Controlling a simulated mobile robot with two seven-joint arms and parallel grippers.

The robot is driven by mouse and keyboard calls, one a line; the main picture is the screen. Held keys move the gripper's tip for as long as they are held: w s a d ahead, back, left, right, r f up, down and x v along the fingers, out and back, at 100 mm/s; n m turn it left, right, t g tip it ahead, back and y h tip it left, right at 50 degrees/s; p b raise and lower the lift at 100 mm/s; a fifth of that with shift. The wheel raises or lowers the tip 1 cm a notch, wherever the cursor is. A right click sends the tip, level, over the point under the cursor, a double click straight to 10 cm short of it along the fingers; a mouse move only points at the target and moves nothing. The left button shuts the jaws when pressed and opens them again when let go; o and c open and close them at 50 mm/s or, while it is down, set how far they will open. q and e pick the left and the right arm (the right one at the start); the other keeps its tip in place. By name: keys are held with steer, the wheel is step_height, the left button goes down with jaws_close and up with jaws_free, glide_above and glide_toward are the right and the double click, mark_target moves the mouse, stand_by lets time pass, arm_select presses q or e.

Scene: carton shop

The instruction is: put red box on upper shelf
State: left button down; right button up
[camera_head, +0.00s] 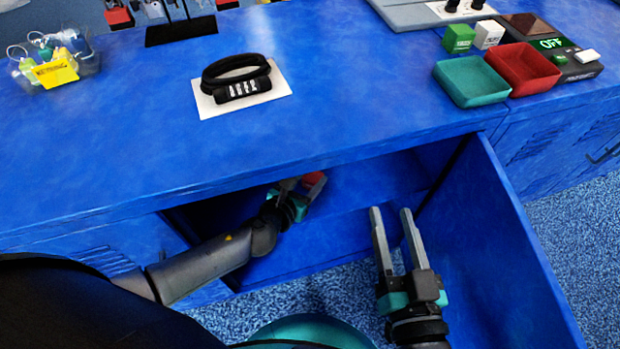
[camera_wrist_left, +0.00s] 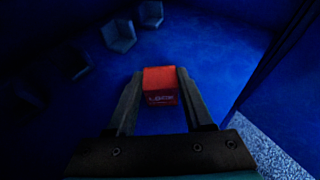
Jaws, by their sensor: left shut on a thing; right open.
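The red box (camera_head: 314,182) is inside the open blue cabinet, below the worktop. My left gripper (camera_head: 300,188) reaches into the cabinet and is shut on the red box. In the left wrist view the red box (camera_wrist_left: 160,86) sits between the two fingertips, with pale lettering on its near face. Whether it touches a surface is unclear. A shelf (camera_head: 375,205) shows inside the cabinet; its back is in shadow. My right gripper (camera_head: 391,210) is open and empty in front of the cabinet, beside the open door.
The open cabinet door (camera_head: 500,240) stands to the right of my right gripper. The worktop (camera_head: 330,110) overhangs my left gripper. Several dark angular objects (camera_wrist_left: 118,35) stand left of the box in the left wrist view. Green (camera_head: 472,82) and red (camera_head: 523,69) trays lie on top.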

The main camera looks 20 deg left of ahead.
arm_select(q)
steer(key=shift+f, duration=0.15)
steer(key=shift+c, duration=1.4)
jaws_free()
steer(key=shift+r, duration=0.2)
steer(key=shift+p+v, duration=0.35)
steer(key=shift+v, duration=0.4)
steer(key=p+v, duration=0.2)
steer(key=v, duration=0.7)
steer(key=shift+s+r, duration=0.1)
steer(key=shift+s+a+r+p, duration=0.1)
steer(key=shift+s+r+p, duration=0.2)
steer(key=shift+s, duration=0.25)
arm_select(e)
steer(key=shift+w+d+f+n+g+h, duration=0.15)
steer(key=shift+d+f+g+h, duration=0.35)
steer(key=shift+d+g, duration=0.35)
steer(key=shift+w+d+f+n+g+h, duration=0.1)
steer(key=shift+d+f+g+h, duration=0.4)
steer(key=shift+g, duration=0.6)
steer(key=shift+w+d+f+n+g+h, duration=0.15)
steer(key=shift+d+f+g+h, duration=0.15)
steer(key=shift+d+f+g, duration=0.45)
steer(key=shift+s+r, duration=0.1)
steer(key=shift+r, duration=0.05)
